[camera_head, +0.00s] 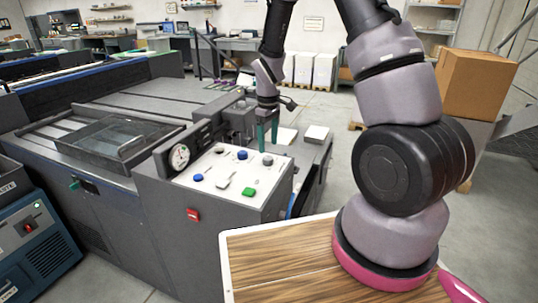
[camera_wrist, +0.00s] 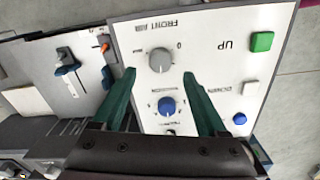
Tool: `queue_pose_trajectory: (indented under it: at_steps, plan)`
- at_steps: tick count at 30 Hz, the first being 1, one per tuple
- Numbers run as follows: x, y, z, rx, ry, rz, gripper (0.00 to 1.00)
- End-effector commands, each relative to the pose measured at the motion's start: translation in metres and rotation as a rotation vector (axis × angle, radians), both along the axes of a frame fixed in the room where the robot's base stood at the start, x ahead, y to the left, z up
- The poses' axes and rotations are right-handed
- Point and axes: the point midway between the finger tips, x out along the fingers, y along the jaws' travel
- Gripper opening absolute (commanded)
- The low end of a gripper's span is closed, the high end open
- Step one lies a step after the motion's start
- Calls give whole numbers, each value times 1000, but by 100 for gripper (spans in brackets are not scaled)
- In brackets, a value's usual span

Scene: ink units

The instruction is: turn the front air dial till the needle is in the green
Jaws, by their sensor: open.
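The front air dial (camera_wrist: 160,60) is a round grey knob on a white panel (camera_wrist: 218,30), with the words FRONT AIR upside down above it in the wrist view. It also shows in the head view (camera_head: 267,159). My gripper (camera_wrist: 159,76) is open, its two green fingers spread to either side of the dial's line and pointing at it. I cannot tell whether they are level with the knob. In the head view my gripper (camera_head: 268,135) is above the panel's back right part. A round gauge (camera_head: 180,156) stands at the panel's left; its needle is too small to read.
A blue knob (camera_wrist: 166,106) lies between my fingers. A green UP button (camera_wrist: 262,42), a white button (camera_wrist: 250,88) and a blue button (camera_wrist: 239,118) are on the same panel. A red switch (camera_head: 193,215) is on the cabinet front. A wooden tabletop (camera_head: 275,262) is nearer.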

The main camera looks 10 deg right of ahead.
Motion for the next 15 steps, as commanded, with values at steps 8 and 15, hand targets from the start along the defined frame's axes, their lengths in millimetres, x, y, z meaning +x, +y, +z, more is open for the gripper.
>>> queue_pose_trajectory:
  at_steps: [8,15]
  plan:
    - [0,0,-44,0,1,-1,75]
    - [0,0,-54,0,-1,-1,75]
